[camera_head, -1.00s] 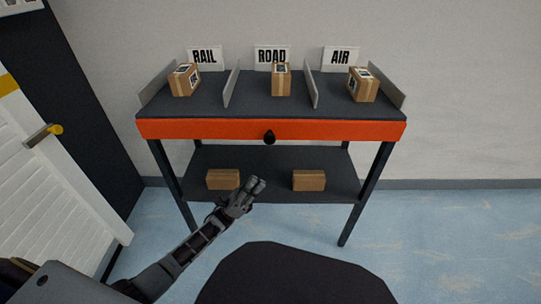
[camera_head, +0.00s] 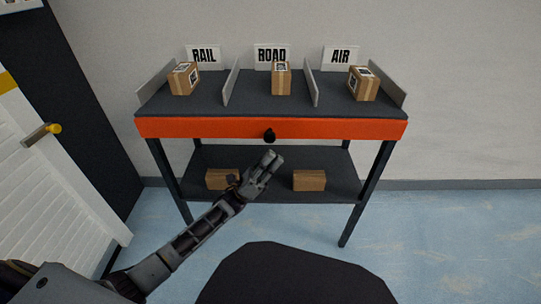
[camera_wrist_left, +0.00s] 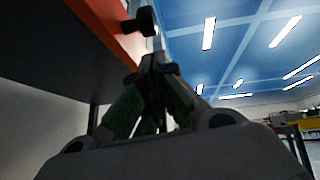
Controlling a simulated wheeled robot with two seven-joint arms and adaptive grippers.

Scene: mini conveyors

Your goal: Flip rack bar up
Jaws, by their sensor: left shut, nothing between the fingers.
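The orange rack bar (camera_head: 200,128) runs along the front edge of the rack's upper shelf, with a black knob (camera_head: 269,136) at its middle. The bar stands across the front edge of the shelf. In the left wrist view the orange bar (camera_wrist_left: 105,18) and the knob (camera_wrist_left: 147,21) show at the top. My left gripper (camera_head: 275,158) is shut and empty, just below the knob and apart from it in the head view. Its fingers (camera_wrist_left: 155,62) point up toward the knob in the wrist view. My right gripper is not in view.
The upper shelf (camera_head: 215,108) has lanes labelled RAIL, ROAD and AIR, with a box in each. Two boxes, one at the right (camera_head: 309,180), lie on the lower shelf (camera_head: 340,160). A white door (camera_head: 50,190) is at the left. The floor at right is clear.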

